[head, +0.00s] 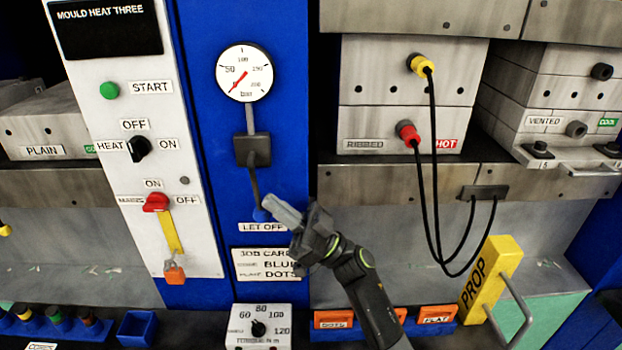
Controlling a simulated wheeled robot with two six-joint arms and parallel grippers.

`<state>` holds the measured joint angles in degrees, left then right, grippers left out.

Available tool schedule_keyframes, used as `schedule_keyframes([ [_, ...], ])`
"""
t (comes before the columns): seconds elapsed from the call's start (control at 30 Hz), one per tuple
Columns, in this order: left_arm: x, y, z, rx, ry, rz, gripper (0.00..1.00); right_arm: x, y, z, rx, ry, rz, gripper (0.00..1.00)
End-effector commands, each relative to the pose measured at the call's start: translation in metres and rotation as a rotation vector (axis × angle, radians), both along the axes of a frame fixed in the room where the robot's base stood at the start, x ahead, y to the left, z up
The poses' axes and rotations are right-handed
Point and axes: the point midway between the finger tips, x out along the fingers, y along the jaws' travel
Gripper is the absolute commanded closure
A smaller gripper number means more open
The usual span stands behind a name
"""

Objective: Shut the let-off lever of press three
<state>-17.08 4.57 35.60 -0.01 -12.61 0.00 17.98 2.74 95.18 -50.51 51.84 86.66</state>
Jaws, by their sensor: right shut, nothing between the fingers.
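The let-off lever (255,186) hangs down and slightly right from a dark valve block (252,150) on the blue press column. My left gripper is out of view.
A white control panel (117,200) headed MOULD HEAT THREE stands left of the column. A ribbed mould with a HOT tag (446,144) and hanging black cables (436,200) is to the right. A yellow PROP block (488,277) stands at lower right, and a torque dial box (240,326) below.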

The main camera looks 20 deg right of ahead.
Motion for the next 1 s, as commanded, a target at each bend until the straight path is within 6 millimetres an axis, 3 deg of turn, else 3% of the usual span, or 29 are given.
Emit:
schedule_keyframes([
  [0.03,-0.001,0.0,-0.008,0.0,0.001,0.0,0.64,0.001,0.003,-0.005,0.024,-0.007,0.001,1.0],
  [0.3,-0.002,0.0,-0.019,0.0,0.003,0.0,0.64,0.003,0.009,-0.004,0.095,-0.028,0.001,1.0],
  [1.0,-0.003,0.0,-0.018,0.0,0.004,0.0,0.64,0.004,0.006,-0.002,0.104,-0.033,0.0,1.0],
])
